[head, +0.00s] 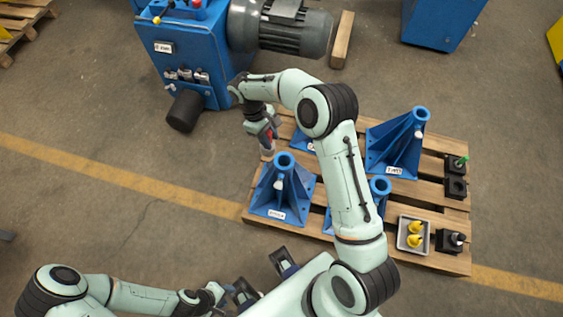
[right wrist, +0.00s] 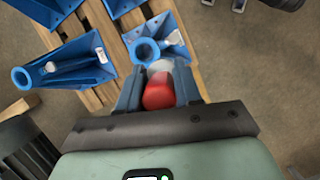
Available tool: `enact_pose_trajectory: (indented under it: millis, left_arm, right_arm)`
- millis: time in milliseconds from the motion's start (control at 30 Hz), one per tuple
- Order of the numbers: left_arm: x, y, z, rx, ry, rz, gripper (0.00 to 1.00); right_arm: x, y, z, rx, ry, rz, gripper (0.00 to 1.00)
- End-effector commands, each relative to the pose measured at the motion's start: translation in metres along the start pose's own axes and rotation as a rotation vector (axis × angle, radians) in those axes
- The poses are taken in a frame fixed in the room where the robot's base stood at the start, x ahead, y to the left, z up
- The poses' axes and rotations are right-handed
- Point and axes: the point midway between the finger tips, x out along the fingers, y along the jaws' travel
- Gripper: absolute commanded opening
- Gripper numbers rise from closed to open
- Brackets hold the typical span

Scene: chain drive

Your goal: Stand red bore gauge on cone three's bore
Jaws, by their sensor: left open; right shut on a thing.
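My right gripper (head: 267,142) is shut on the red bore gauge (head: 268,134), held in the air at the pallet's back left. In the right wrist view the red gauge (right wrist: 158,92) sits between the fingers, with a pale, blurred end beyond it. A blue cone's ring-shaped bore (right wrist: 145,50) is just past that end; the gauge appears apart from it. In the head view a blue cone (head: 291,201) stands at the front left, another (head: 392,150) at the back right. Two more are partly behind my right arm. Cone labels are too small to read. My left gripper (head: 264,277) is open, below the pallet.
The wooden pallet (head: 400,262) also holds a grey tray (head: 402,244) with yellow gauges, a black block with a green gauge (head: 462,161), an empty-looking black block (head: 456,188) and one with a dark gauge (head: 459,239). A blue machine (head: 180,45) with a grey motor stands behind.

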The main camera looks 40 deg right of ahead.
Motion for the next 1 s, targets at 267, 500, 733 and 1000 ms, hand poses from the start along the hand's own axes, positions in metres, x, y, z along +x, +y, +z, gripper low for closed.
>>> enact_pose_trajectory:
  millis: [267, 500, 733, 1000]
  left_arm:
    - [0.025, -0.01, 0.002, -0.003, -0.009, -0.003, 0.43]
    - [0.03, -0.012, 0.003, -0.003, -0.011, -0.003, 0.43]
    - [0.035, -0.013, 0.001, -0.004, -0.008, -0.003, 0.43]
    - [0.038, -0.013, -0.001, -0.003, -0.002, -0.002, 0.43]
  right_arm:
    - [-0.053, 0.052, 0.048, -0.222, -0.021, 0.093, 0.0]
    - [-0.035, 0.057, 0.048, -0.262, -0.035, 0.1, 0.0]
    - [0.017, 0.057, 0.028, -0.261, -0.035, 0.099, 0.0]
    - [0.07, 0.057, 0.007, -0.26, -0.032, 0.1, 0.0]
